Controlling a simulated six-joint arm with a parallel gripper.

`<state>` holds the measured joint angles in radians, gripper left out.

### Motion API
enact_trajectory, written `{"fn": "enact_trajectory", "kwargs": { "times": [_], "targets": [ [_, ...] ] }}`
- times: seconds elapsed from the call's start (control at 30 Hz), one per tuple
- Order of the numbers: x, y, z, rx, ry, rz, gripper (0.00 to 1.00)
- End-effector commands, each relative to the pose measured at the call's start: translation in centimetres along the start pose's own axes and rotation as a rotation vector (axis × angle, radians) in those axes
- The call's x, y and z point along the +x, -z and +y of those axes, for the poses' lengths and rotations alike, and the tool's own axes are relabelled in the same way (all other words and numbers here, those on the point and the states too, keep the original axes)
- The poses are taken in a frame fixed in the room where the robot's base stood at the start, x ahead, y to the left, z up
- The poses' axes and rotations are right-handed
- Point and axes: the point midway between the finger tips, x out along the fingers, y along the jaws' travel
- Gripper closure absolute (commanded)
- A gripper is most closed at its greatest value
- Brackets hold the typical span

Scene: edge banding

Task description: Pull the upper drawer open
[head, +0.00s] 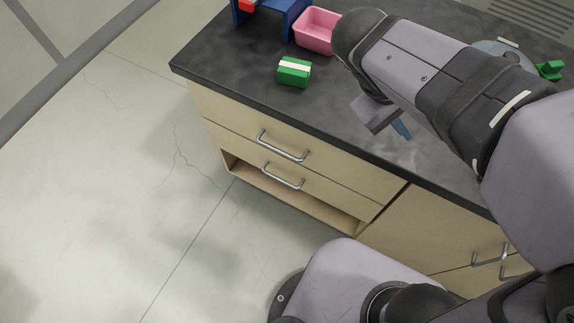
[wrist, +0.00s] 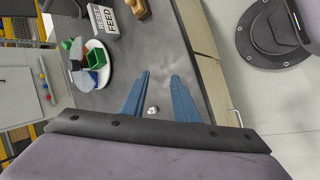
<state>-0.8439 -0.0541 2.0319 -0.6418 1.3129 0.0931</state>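The upper drawer (head: 225,138) is a pale wood front just under the dark countertop, and it looks shut. Its metal bar handle (head: 283,148) is free, with nothing touching it. My gripper is over the countertop, to the right of and above the handle. In the head view only a blue finger (head: 401,128) shows below my arm. In the wrist view my gripper (wrist: 160,76) has its two blue fingers apart, with nothing held between them. A metal handle (wrist: 238,117) shows at the right of the wrist view; I cannot tell which one it is.
A second drawer handle (head: 283,177) sits below, above an open recess (head: 300,205). On the countertop (head: 225,60) are a green block with a white stripe (head: 294,72), a pink bin (head: 316,30) and a blue stand (head: 270,20). Open floor lies in front.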

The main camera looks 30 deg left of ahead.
Motion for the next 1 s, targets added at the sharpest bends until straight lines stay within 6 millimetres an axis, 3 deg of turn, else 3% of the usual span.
{"fn": "enact_trajectory", "kwargs": {
  "times": [0.03, 0.2, 0.4, 0.8, 0.93, 1.0],
  "targets": [
    [0.2, 2.2, -1.8, -0.058, -0.065, 0.039, 0.73],
    [-3.7, 7.7, -4.8, -0.191, -0.297, 0.171, 0.73],
    [-10.0, 11.7, -9.6, -0.262, -0.525, 0.344, 0.73],
    [-17.9, 12.6, -16.5, -0.263, -0.732, 0.572, 0.73],
    [-19.8, 12.2, -18.4, -0.251, -0.775, 0.636, 0.73],
    [-19.1, 12.3, -18.8, -0.253, -0.781, 0.633, 0.73]
  ]
}}
